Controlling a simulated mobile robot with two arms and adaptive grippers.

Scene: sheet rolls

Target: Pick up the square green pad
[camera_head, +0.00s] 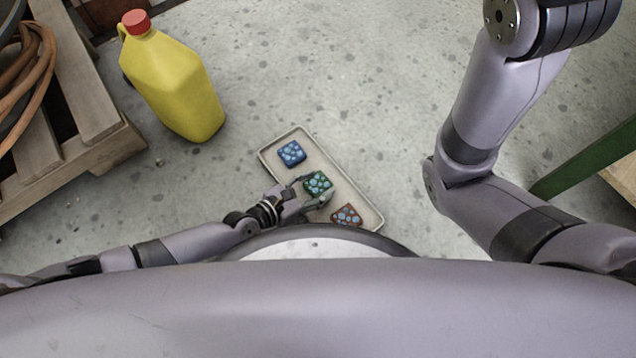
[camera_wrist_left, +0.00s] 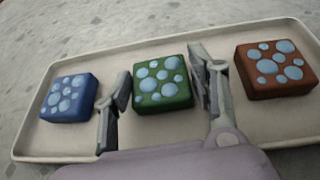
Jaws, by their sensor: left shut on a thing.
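The square green pad (camera_head: 318,182) with light blue spots is in the middle of a shallow beige tray (camera_head: 273,150) on the floor. My left gripper (camera_head: 316,189) is shut on the green pad, one finger on each side. In the left wrist view, the green pad (camera_wrist_left: 162,82) sits between the two fingers (camera_wrist_left: 162,90). Whether it is lifted off the tray I cannot tell. My right gripper is out of view; only its arm shows on the right.
A blue spotted pad (camera_head: 291,153) and a reddish-brown spotted pad (camera_head: 346,216) lie in the same tray on either side. A yellow jug (camera_head: 173,88) with a red cap stands at the upper left near a wooden pallet (camera_head: 85,75). A green beam (camera_head: 588,160) is at the right.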

